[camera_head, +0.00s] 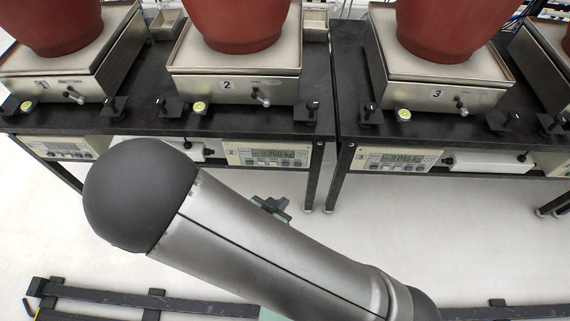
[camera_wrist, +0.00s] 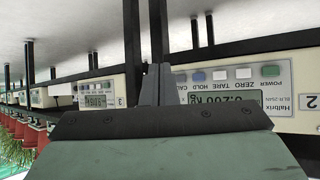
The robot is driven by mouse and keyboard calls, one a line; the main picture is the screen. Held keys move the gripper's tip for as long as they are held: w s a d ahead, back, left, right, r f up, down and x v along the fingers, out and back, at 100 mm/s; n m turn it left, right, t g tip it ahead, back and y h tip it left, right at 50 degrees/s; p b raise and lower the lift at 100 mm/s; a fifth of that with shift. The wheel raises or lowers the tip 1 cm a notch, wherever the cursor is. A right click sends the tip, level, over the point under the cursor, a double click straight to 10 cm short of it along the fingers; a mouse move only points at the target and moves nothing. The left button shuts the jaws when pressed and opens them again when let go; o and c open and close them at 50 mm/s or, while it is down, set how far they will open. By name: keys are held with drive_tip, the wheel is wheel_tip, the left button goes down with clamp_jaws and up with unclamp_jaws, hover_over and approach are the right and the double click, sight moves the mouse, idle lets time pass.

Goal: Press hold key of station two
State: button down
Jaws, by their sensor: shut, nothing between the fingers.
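The station two indicator (camera_head: 268,155) hangs under the bench edge, below the platform marked 2. In the wrist view the picture is upside down, and the indicator (camera_wrist: 285,102) is at the right. Its row of keys shows above its green display (camera_wrist: 225,97). The hold key (camera_wrist: 198,76) is blue, between the TARE key (camera_wrist: 219,75) and the CAL key. My gripper (camera_wrist: 157,70) is shut and empty, with its fingertips to the left of the hold key in the picture. I cannot tell its distance from the panel. In the head view my arm hides most of the gripper.
Red-brown pots (camera_head: 235,22) stand on the weighing platforms. The station one indicator (camera_head: 62,148) and station three indicator (camera_head: 398,160) hang alongside. Dark bench legs (camera_head: 343,178) stand between stations two and three. The pale floor in front is open, with a dark rail (camera_head: 100,294) low down.

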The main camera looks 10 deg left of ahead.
sight(286, 164)
drive_tip(key=w+a+b, duration=0.1)
drive_tip(key=w, duration=0.7)
drive_tip(key=shift+w, duration=0.4)
drive_tip(key=shift+w+a, duration=0.1)
idle(1.9)
drive_tip(key=shift+w, duration=0.3)
drive_tip(key=shift+w+p, duration=0.3)
drive_tip(key=shift+w, duration=0.1)
idle(0.8)
drive_tip(key=shift+s, duration=0.1)
drive_tip(key=shift+s+p, duration=0.3)
drive_tip(key=shift+s, duration=0.45)
